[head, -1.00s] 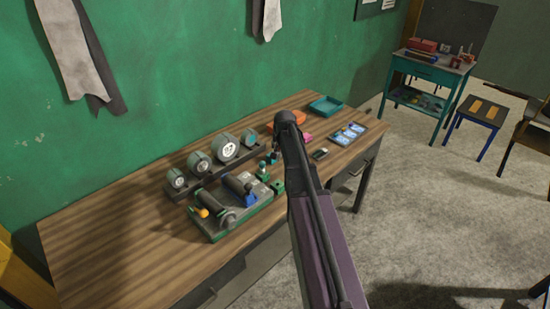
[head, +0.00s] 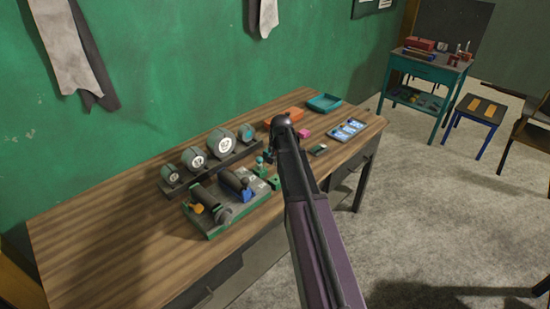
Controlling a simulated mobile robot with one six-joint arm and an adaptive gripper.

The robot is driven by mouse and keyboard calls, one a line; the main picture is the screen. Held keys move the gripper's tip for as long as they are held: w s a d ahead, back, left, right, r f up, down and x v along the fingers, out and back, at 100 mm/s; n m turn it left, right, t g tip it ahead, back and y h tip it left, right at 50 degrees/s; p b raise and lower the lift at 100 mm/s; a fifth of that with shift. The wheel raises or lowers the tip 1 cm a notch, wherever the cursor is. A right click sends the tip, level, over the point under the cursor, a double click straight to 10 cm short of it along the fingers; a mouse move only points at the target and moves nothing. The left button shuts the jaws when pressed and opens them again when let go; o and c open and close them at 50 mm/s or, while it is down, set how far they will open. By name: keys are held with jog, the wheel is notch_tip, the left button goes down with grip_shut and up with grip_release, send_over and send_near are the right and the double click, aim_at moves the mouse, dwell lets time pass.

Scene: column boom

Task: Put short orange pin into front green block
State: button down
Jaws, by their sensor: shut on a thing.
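My gripper (head: 267,156) is small and dark at the end of my arm, partly hidden by it. It is low over the table, near the small green blocks. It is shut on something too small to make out. A green block (head: 275,183) sits nearest the table's front edge, just left of my arm. Another small green piece (head: 261,169) stands just behind it, close below the gripper. I cannot make out the short orange pin, nor whether anything touches the front block.
Left of the blocks, a green-edged board (head: 228,213) carries dark cylinders, and a rack of round gauges (head: 222,145) stands behind. An orange tray (head: 290,115), a teal tray (head: 325,103) and blue cards (head: 347,129) lie to the right. The table's left part (head: 100,220) is clear.

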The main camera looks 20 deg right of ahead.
aim_at(276, 161)
jog(key=shift+f, duration=0.45)
notch_tip(276, 161, down, 6)
jog(key=b, duration=0.6)
jog(key=shift+r, duration=0.15)
jog(key=shift+f+b, duration=1.65)
jog(key=shift+b, duration=0.1)
dwell(2.2)
dwell(0.3)
jog(key=shift+c, duration=1)
grip_release()
jog(key=shift+r, duration=0.1)
notch_tip(276, 161, up, 15)
jog(key=p, duration=1.5)
